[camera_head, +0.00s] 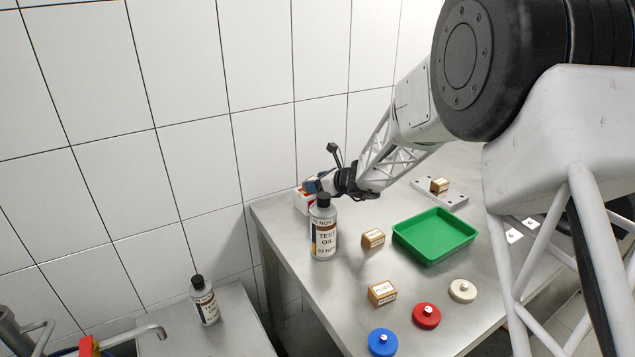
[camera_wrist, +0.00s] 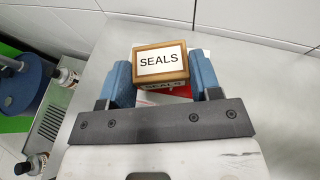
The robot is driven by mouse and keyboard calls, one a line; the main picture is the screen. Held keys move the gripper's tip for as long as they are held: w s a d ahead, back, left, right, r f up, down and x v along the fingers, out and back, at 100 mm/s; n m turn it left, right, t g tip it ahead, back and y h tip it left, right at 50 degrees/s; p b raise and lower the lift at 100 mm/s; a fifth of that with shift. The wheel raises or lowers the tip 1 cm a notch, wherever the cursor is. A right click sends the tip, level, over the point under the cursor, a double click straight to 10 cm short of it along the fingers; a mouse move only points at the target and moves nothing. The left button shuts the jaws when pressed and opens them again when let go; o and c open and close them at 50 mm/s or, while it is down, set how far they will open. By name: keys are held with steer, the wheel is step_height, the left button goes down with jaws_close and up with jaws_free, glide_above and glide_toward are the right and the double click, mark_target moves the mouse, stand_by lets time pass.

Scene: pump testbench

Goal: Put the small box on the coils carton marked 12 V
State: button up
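A small brown box with a white label reading SEALS (camera_wrist: 160,61) sits between the two blue fingers of my gripper (camera_wrist: 161,80) in the wrist view. The fingers appear to press on both its sides. Below it shows part of a white and red carton (camera_wrist: 181,91), mostly hidden. In the head view my gripper (camera_head: 312,185) is at the table's far left corner, over the white and red carton (camera_head: 301,203). The test oil bottle hides part of this carton, and no 12 V marking is readable. I cannot tell whether the box touches the carton.
The test oil bottle (camera_head: 323,232) stands close in front of the carton. Other small brown boxes (camera_head: 373,238) (camera_head: 382,292) and a green tray (camera_head: 434,238) are on the metal table. Blue (camera_head: 383,344), red (camera_head: 426,317) and cream (camera_head: 462,291) discs lie near the front. A tiled wall is behind.

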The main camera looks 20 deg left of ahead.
steer(key=o, duration=0.5)
steer(key=shift+c, duration=0.2)
steer(key=shift+r, duration=0.1)
steer(key=shift+r, duration=0.1)
steer(key=v, duration=1.2)
steer(key=shift+d, duration=0.1)
stand_by(0.4)
